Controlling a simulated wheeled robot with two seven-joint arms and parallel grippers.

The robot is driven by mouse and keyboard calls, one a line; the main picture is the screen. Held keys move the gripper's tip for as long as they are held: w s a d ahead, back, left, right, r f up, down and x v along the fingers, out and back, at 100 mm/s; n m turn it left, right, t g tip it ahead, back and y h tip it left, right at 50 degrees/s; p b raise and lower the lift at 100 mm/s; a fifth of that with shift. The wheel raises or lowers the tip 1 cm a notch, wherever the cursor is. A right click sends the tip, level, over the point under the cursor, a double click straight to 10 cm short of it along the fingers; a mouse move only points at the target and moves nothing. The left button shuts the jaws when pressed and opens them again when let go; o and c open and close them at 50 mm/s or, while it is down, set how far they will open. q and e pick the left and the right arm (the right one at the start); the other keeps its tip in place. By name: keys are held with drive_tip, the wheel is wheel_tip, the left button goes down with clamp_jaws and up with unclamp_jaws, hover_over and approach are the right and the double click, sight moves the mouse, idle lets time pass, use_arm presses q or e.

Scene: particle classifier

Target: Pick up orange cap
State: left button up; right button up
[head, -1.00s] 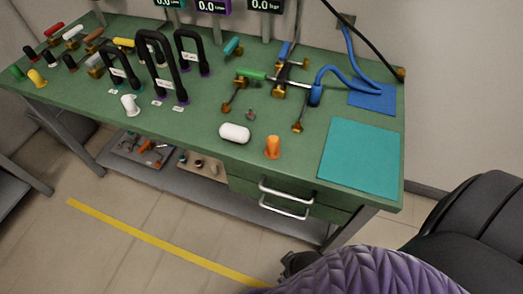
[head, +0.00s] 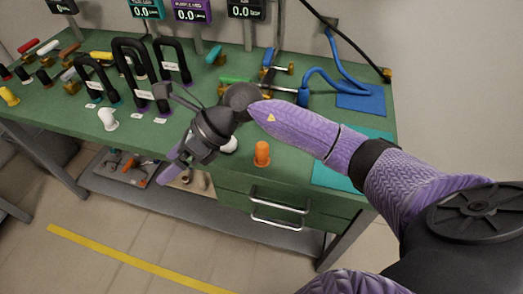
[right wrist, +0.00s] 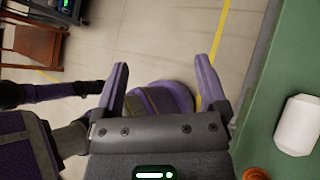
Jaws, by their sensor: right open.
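The orange cap (head: 262,153) stands upright on the green bench near its front edge, above the drawers. Its edge also shows at the bottom of the right wrist view (right wrist: 256,174). My right gripper (head: 160,135) is left of the cap and held above the bench's front edge, apart from the cap. In the right wrist view its two purple fingers (right wrist: 160,80) are spread, with nothing held between them. My left gripper cannot be made out in the head view.
A white cap (head: 108,119) and black handles stand farther left. A teal mat (head: 330,176) lies to the right, partly covered by my arm.

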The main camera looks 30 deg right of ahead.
drive_tip(key=w+d+f+n+g+h, duration=0.1)
drive_tip(key=d+f+h, duration=0.1)
drive_tip(key=d+h, duration=0.5)
drive_tip(key=r+g+h, duration=0.1)
drive_tip(key=g+h, duration=0.1)
drive_tip(key=h, duration=0.2)
hover_over(263, 145)
drive_tip(key=shift+w+a, duration=0.2)
drive_tip(key=shift+w, duration=0.1)
drive_tip(key=f+b, duration=0.1)
drive_tip(key=f, duration=0.2)
drive_tip(key=f+b, duration=0.1)
drive_tip(key=f, duration=0.1)
drive_tip(key=f+b, duration=0.1)
drive_tip(key=f, duration=0.2)
drive_tip(key=shift+s+d+f, duration=0.3)
drive_tip(key=shift+f, duration=0.4)
drive_tip(key=shift+r, duration=0.1)
drive_tip(key=c, duration=0.6)
use_arm(q)
drive_tip(key=f, duration=0.2)
drive_tip(key=a+f, duration=0.1)
drive_tip(key=shift+s+a+f, duration=0.1)
drive_tip(key=shift+s, duration=0.2)
use_arm(e)
clamp_jaws()
